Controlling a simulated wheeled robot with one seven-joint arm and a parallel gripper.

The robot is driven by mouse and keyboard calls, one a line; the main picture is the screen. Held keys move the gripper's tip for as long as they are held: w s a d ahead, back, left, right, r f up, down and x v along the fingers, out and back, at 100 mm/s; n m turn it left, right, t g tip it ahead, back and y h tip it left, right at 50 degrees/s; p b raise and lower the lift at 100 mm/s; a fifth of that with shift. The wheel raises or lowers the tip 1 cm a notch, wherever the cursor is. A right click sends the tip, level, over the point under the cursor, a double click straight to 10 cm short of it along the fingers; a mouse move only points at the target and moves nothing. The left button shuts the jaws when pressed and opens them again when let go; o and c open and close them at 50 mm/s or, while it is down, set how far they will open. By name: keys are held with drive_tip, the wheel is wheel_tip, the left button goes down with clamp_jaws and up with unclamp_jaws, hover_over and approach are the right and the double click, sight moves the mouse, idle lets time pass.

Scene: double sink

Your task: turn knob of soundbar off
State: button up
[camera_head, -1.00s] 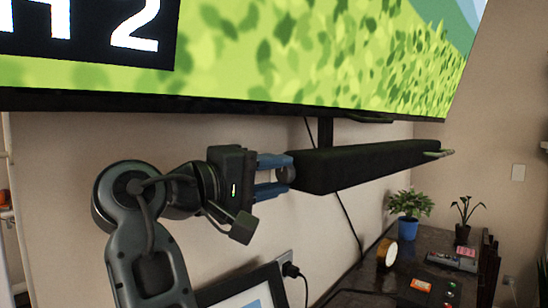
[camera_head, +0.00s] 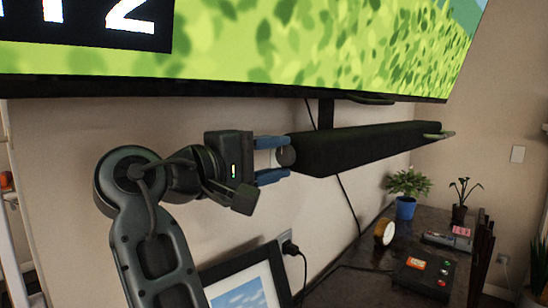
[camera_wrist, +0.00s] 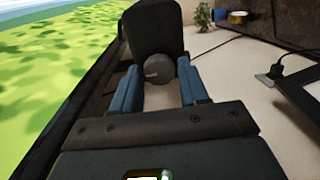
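The soundbar (camera_head: 365,148) is a long black bar mounted under the television. Its round dark grey knob (camera_head: 287,156) is on the near end. The wrist view shows the end face of the soundbar (camera_wrist: 152,28) and the knob (camera_wrist: 160,73), with a small pale mark on the knob's face. My gripper (camera_head: 284,157) has blue fingers pointing at this end, one above and one below the knob in the head view. In the wrist view my gripper (camera_wrist: 160,80) is open, its fingertips on either side of the knob with narrow gaps that look clear.
The television (camera_head: 300,60) hangs just above my gripper. A picture frame (camera_head: 240,285) stands below the arm, near a wall plug (camera_head: 289,247). A dark cabinet (camera_head: 345,278) holds a potted plant (camera_head: 408,190) and small items. The wall between soundbar and cabinet is mostly clear.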

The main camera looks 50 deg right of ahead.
drive_tip(key=o, duration=0.3)
drive_tip(key=shift+w+a+b, duration=0.2)
drive_tip(key=shift+a+b, duration=0.15)
drive_tip(key=shift+a, duration=0.95)
drive_tip(key=shift+w+a+b, duration=0.15)
drive_tip(key=shift+a+b, duration=0.2)
drive_tip(key=shift+a, duration=0.9)
drive_tip(key=shift+w+a+b, duration=0.2)
drive_tip(key=shift+a+b, duration=0.15)
drive_tip(key=shift+a, duration=0.95)
